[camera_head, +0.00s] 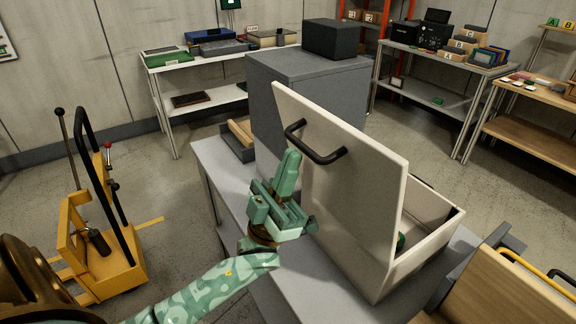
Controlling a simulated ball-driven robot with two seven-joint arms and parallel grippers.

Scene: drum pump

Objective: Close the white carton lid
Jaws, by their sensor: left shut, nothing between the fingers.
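The white carton (420,250) stands on a grey table, with its lid (348,170) raised nearly upright on the left side. A black handle (314,146) is fixed on the lid's outer face. Something green (401,241) shows inside the carton; the rest of the inside is largely hidden by the lid. My left gripper (291,158) is shut and empty, its fingers pointing up in front of the lid's outer face, just below and left of the handle. I cannot tell whether it touches the lid. My right gripper is not in view.
The grey table (318,285) has bare room left of the carton. A dark tray (238,140) lies at its back left, and a grey cabinet (300,85) stands behind. A yellow pump cart (100,235) stands on the floor at left. A wooden surface (500,285) is close at right.

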